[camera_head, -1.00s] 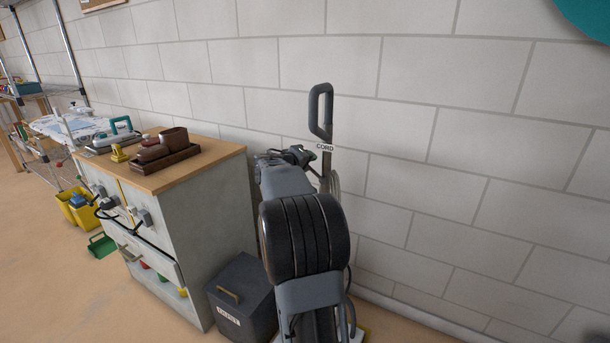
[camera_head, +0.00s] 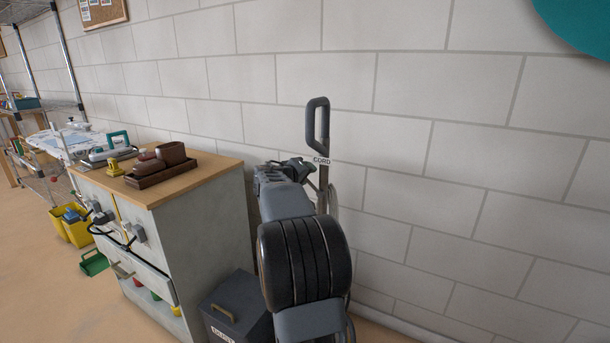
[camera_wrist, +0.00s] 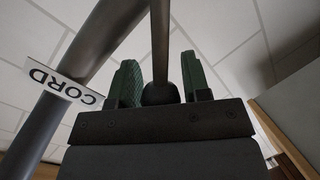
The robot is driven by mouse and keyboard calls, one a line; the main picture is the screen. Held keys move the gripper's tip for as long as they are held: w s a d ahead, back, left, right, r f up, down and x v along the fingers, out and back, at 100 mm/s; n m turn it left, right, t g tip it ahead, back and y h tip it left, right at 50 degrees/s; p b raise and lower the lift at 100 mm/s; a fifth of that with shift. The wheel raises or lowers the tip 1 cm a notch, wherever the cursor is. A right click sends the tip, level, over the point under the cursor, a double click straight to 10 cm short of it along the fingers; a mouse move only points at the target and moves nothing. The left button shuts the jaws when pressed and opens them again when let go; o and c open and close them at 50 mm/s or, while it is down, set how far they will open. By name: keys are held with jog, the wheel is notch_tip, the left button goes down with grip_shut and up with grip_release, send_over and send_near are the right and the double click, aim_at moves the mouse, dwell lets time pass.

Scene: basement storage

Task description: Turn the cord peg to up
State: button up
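A dark upright bar with a loop handle (camera_head: 317,125) stands against the wall. A white CORD label (camera_head: 322,161) sits below the loop and also shows in the wrist view (camera_wrist: 62,83). In the wrist view, a thin rod with a dark rounded end (camera_wrist: 160,93), apparently the cord peg, lies between the two green fingertips of my gripper (camera_wrist: 160,84). The rounded end nearly fills the gap; I cannot tell whether the fingers press on it. In the head view, my arm hides the peg and most of my gripper, beside the bar.
A grey cabinet (camera_head: 215,225) with a wooden top stands left of my arm, with a brown tray (camera_head: 150,180) on it. A dark bin (camera_head: 238,310) stands on the floor beside it. The block wall is close behind the bar.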

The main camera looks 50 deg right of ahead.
jog(key=p+v, duration=0.1)
jog(key=v, duration=1.3)
jog(key=shift+p, duration=0.3)
jog(key=shift+d, duration=0.1)
